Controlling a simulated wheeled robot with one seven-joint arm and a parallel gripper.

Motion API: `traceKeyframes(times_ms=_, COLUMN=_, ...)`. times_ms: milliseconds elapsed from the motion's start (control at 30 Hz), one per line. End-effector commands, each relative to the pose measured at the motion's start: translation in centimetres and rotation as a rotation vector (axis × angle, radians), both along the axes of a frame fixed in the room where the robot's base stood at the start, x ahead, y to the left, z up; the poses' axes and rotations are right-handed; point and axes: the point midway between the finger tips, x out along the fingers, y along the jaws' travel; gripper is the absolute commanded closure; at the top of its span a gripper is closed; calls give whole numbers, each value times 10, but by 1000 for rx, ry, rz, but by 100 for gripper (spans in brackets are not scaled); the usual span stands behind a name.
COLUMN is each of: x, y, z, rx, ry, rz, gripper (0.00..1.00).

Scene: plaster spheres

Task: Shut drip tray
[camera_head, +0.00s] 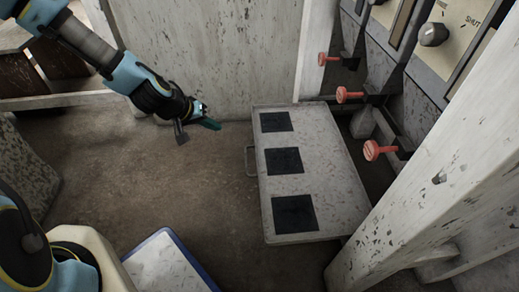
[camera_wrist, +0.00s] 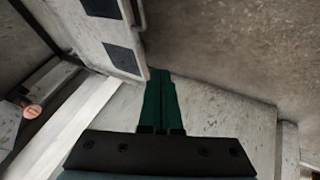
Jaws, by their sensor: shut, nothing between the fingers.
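The drip tray (camera_head: 335,175) is a speckled grey slab with three dark square patches on top, low at the centre right of the head view. It sticks out from under the machine on the right. Its small handle (camera_head: 250,162) is on its left side. My gripper (camera_head: 210,123) is shut and empty, to the left of the tray's far left corner. In the wrist view the green fingers of my gripper (camera_wrist: 160,95) lie together, and part of the tray (camera_wrist: 118,48) shows beyond them at upper left. I cannot tell whether they touch it.
Red-handled levers (camera_head: 345,94) hang above the tray's right side. A pale post (camera_head: 445,165) stands at the front right, and a worn wall (camera_head: 205,55) is behind. The brown floor (camera_head: 190,190) left of the tray is clear. A blue-edged white panel (camera_head: 165,265) is at the bottom.

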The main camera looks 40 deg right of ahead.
Motion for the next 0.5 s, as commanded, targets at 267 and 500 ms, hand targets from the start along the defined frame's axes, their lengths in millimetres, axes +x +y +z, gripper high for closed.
traceKeyframes(times_ms=267, x=-3, y=-17, z=-23, rx=-11, ry=1, rz=-5, gripper=100)
traceKeyframes(times_ms=500, x=-4, y=-46, z=-63, rx=-11, ry=2, rz=-3, gripper=100)
